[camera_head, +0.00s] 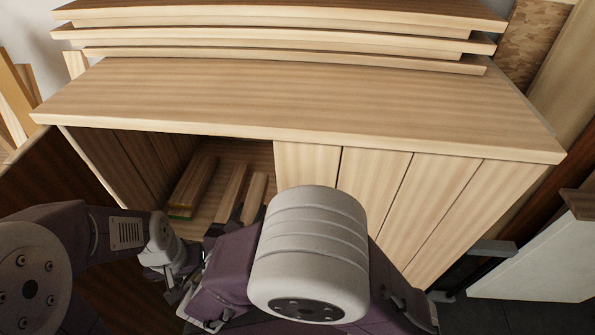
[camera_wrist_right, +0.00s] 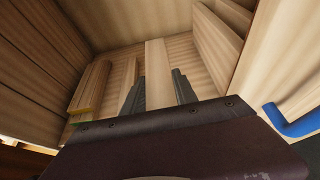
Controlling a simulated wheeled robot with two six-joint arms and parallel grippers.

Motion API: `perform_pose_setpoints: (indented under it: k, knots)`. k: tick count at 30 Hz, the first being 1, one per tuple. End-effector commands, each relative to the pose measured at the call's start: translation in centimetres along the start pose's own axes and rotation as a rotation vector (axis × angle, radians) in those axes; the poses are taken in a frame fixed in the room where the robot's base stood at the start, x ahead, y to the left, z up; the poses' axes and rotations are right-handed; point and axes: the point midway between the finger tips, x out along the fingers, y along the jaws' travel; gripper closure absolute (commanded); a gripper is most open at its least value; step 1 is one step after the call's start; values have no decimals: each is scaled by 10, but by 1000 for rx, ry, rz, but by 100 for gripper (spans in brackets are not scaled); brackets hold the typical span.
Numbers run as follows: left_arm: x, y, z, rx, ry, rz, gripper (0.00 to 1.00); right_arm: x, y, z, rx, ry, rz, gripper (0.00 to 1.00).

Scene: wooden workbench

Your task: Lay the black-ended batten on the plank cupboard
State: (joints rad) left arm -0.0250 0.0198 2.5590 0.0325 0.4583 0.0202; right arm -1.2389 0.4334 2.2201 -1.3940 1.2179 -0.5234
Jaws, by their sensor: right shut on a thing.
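The plank cupboard (camera_head: 300,95) has a broad wooden top and an open bay at its left front. My right gripper (camera_wrist_right: 159,90) reaches into this bay, shut on a pale batten (camera_wrist_right: 156,62) between its dark fingers. The same batten shows in the head view (camera_head: 257,188), inside the bay; its near end is hidden, so I cannot see a black end on it.
A wider batten (camera_head: 193,187) with a green-yellow end lies at the bay's left. Stacked curved boards (camera_head: 290,40) stand behind the clear cupboard top. A blue hooked piece (camera_wrist_right: 289,123) is at the right in the wrist view. The bay's walls are close on both sides.

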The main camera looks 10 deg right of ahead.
Motion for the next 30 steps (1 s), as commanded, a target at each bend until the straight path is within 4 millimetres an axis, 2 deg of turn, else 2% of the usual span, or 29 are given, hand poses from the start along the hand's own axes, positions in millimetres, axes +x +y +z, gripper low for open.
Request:
perform_pose_setpoints:
  k: [5,8,12,15,18,21,26,30]
  knots:
    - [4,0,1,0,-1,0,44,4,0,-2,1,0,-1,100]
    - [21,0,3,0,-1,0,44,28,-1,-11,3,0,-6,100]
    - [49,-1,6,0,-1,0,44,76,0,-20,5,-1,-7,100]
    - [64,-1,7,0,-1,0,44,105,2,-23,4,-1,-5,100]
    - [73,-2,8,0,-1,0,44,125,3,-24,3,0,-3,100]
    - [75,-2,8,0,-1,0,44,134,4,-22,1,-1,-1,100]
    - [76,-2,8,0,0,0,44,136,4,-22,0,0,1,100]
    - [99,-2,11,0,0,0,44,146,4,-47,-2,1,1,100]
